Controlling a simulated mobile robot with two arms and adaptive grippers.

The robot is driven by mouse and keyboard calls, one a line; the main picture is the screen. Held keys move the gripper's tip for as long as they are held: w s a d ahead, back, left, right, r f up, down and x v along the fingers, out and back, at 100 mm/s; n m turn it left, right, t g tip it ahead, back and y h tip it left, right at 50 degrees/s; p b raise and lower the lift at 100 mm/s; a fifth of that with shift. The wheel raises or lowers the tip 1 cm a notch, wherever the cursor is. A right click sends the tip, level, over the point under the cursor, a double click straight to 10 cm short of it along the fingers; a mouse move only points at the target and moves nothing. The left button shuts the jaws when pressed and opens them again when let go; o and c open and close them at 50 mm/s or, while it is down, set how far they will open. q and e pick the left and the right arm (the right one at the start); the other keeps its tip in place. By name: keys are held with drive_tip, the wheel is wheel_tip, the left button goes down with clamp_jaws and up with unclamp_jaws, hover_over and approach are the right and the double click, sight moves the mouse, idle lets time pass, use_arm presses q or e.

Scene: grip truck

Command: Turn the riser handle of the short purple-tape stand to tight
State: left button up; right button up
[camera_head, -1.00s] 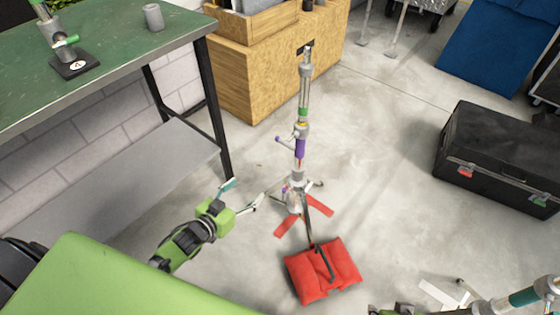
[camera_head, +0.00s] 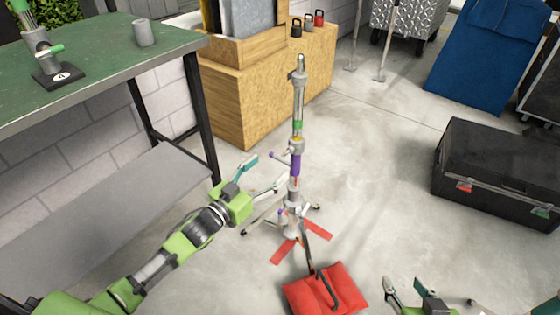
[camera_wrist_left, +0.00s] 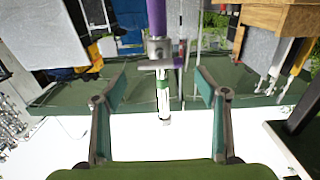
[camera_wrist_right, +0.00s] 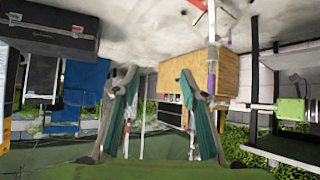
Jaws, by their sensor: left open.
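The purple-tape stand (camera_head: 295,163) stands upright on the floor in the middle of the head view, a grey pole with purple tape around it. A small handle with a purple tip (camera_head: 274,154) sticks out to the left from its upper collar. My left gripper (camera_head: 264,175) is open just left of the stand, slightly below that handle. In the left wrist view the purple tape (camera_wrist_left: 182,28) and a grey collar (camera_wrist_left: 160,49) show between and beyond the open fingers. My right gripper (camera_head: 412,292) is open and empty at the lower right, apart from the stand.
A red sandbag (camera_head: 326,292) lies at the stand's foot, near red floor marks (camera_head: 284,251). A green-topped table (camera_head: 95,78) is at left, a wooden cabinet (camera_head: 255,97) behind. A black case (camera_head: 500,165) stands right. The floor between stand and case is mostly clear.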

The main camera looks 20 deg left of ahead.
sight(278, 160)
use_arm(q)
drive_tip(key=b+x, duration=0.1)
drive_tip(key=x, duration=0.5)
drive_tip(key=shift+w+d, duration=0.1)
drive_tip(key=shift+w, duration=0.15)
drive_tip(key=c, duration=1.1)
use_arm(e)
drive_tip(key=w+a+r+t+y, duration=0.1)
drive_tip(key=w+a+r+t, duration=0.1)
drive_tip(key=w+r+t, duration=0.2)
wheel_tip(278, 160, up, 4)
drive_tip(key=shift+w+a+f+t, duration=0.2)
drive_tip(key=shift+w+t, duration=0.1)
drive_tip(key=shift+w, duration=0.2)
